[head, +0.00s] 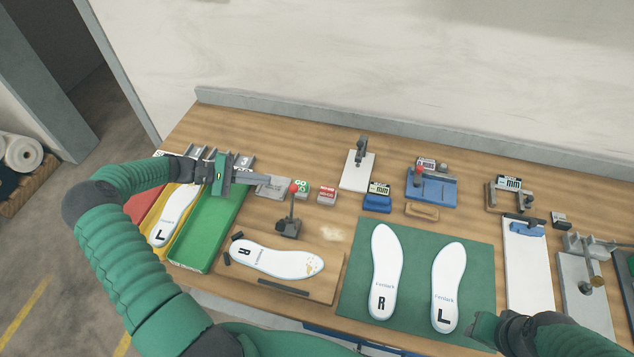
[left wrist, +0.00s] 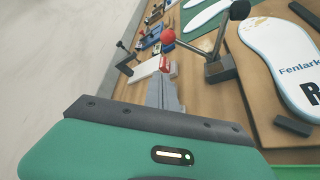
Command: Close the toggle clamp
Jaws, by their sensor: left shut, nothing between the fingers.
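The toggle clamp (head: 288,227) stands at the back edge of a wooden board (head: 322,262). Its handle rises steeply to a red ball knob. In the left wrist view the clamp (left wrist: 220,68) shows its dark base, the red-knobbed handle and a second arm with a black tip, also raised. An insole marked R (head: 275,260) lies on the board beside the clamp. My left gripper (head: 262,180) is shut and empty, behind and left of the clamp, apart from the knob. My right gripper (head: 487,328) is at the lower right; its fingers are not clear.
Green (head: 208,232) and yellow (head: 154,241) trays lie left of the board. Small GO and red blocks (head: 327,195) stand behind the clamp. A green mat (head: 415,235) with two insoles lies to the right. Several fixtures, including a blue one (head: 436,190), line the back.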

